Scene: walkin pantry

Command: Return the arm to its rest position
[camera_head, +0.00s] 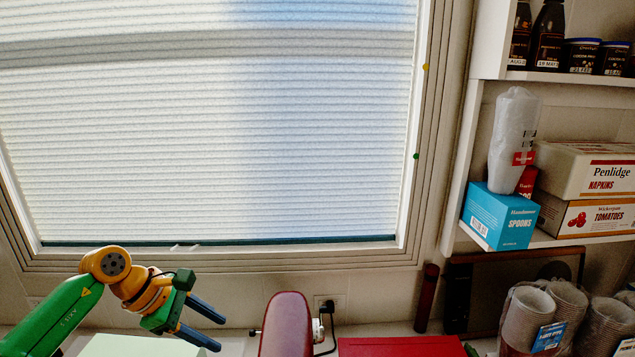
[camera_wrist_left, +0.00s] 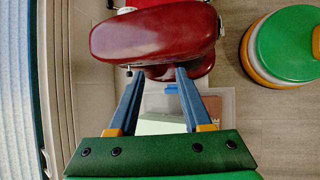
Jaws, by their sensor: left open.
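My left gripper (camera_head: 207,326) comes in from the left in the head view, on a green and orange arm, in front of the wall below the window. Its two blue fingers are apart with nothing between them. In the left wrist view the open fingers (camera_wrist_left: 152,80) point toward a dark red rounded object (camera_wrist_left: 150,38). The same red object (camera_head: 286,325) stands to the right of the gripper in the head view, with a visible gap between them. My right gripper is not in view.
A pale green surface (camera_head: 140,346) lies below the gripper. A red flat-topped item (camera_head: 400,347) is right of centre. Shelves at right hold a blue spoons box (camera_head: 500,216), cartons (camera_head: 590,170) and jars. Stacked cups (camera_head: 530,314) stand at lower right. The window (camera_head: 210,130) fills the back.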

